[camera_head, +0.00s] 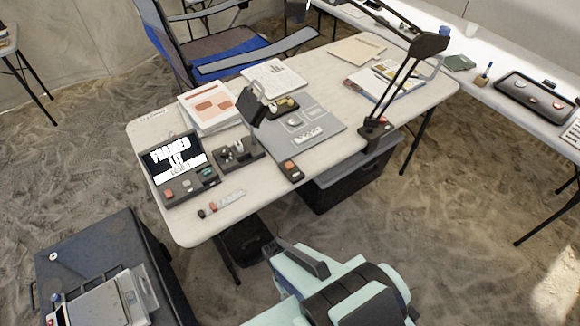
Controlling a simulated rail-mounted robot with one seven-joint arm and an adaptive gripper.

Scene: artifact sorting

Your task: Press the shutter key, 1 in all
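A dark console (180,168) stands at the left end of the white table. Its screen reads "FRAMED LIT" with a smaller line below that I cannot read surely. Along its front edge are several keys, among them a red one (168,193) and a pale one (187,185). A separate small dark box with an orange-red key (290,170) lies at the grey mat's front edge. I cannot read which key is the shutter key. My gripper (299,262) is at the bottom centre, in front of the table and apart from all keys. Its finger opening is not clear.
A dark control box (238,153) sits right of the console, with a small camera-like device on a stand (252,107) behind. A grey mat (325,120) bears small artifacts. A lamp (400,85) rises at right. A small scale bar (222,204) lies near the front edge.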

